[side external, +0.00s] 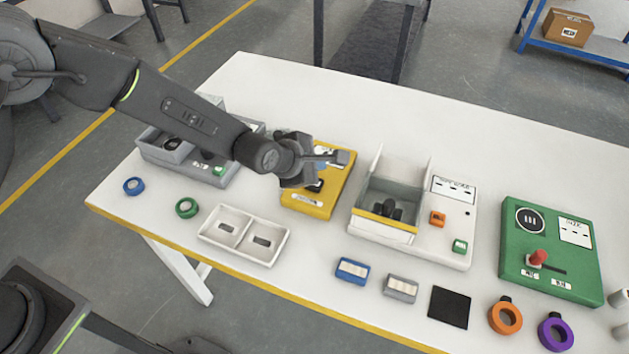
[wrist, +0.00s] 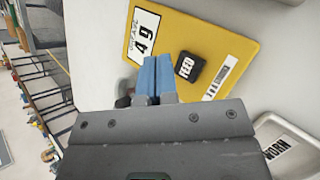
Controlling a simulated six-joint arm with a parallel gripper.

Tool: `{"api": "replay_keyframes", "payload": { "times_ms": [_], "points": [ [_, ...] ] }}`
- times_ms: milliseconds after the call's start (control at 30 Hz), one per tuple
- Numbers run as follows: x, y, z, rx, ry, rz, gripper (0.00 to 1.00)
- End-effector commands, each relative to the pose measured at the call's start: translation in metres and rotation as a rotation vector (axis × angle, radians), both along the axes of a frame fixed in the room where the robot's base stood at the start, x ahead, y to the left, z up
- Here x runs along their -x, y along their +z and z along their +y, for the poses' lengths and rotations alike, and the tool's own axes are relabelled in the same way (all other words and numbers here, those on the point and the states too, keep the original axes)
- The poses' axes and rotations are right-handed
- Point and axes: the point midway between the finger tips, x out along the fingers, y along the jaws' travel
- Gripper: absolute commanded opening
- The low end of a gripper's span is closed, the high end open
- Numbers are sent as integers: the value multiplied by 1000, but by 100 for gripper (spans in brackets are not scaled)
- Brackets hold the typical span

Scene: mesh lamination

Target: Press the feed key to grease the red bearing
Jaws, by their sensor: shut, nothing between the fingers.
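The yellow grease station (side external: 337,186) stands mid-table and fills the upper right of the wrist view (wrist: 238,30). Its black feed key, marked FEED (wrist: 190,67), shows beside a white card reading 49; the key also shows in the side view (side external: 316,186). My gripper (side external: 322,164) is over the station, its blue fingertips (wrist: 157,75) shut together with nothing between them. In the wrist view the tips appear just left of the key; whether they touch anything is unclear. I cannot make out a red bearing; my gripper hides part of the station.
A white two-part tray (side external: 244,234) lies in front of the station. A grey unit (side external: 185,165) stands to the left and a clear-walled bin machine (side external: 412,208) to the right. A green panel (side external: 550,250) with a red-knobbed lever is farther right. Coloured rings lie along the front.

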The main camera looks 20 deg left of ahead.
Motion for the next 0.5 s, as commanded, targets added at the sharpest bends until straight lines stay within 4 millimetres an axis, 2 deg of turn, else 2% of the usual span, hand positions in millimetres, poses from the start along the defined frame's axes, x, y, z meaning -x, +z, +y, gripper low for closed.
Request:
{"api": "replay_keyframes", "payload": {
  "times_ms": [200,500],
  "points": [
    [0,21,0,1,1,-1,0],
    [0,26,0,0,-1,1,0]
  ]
}}
